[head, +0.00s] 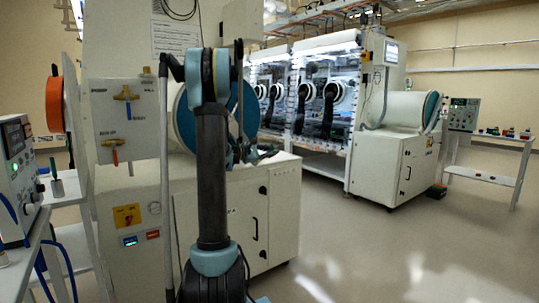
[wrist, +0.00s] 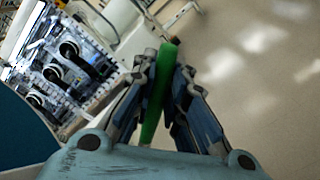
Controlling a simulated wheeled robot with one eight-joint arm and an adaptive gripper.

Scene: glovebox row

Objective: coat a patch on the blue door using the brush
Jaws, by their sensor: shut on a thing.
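My gripper (wrist: 168,72) is shut on the green handle of the brush (wrist: 160,95), which stands between the two fingers in the wrist view. I cannot make out the bristles. In the head view my gripper (head: 262,153) is small and dark, beyond my arm and to its right. The round blue door (head: 246,112) is on the near cabinet's cylinder, partly hidden behind my arm. Its dark blue face also fills the left edge of the wrist view (wrist: 20,138). I see no contact between the brush and the door.
A second glovebox (head: 385,165) with black gloves and its own round door stands farther back. A bench with an instrument (head: 15,150) is close on the left, and a small table (head: 490,178) is at the far right. The floor (head: 400,250) at right is clear.

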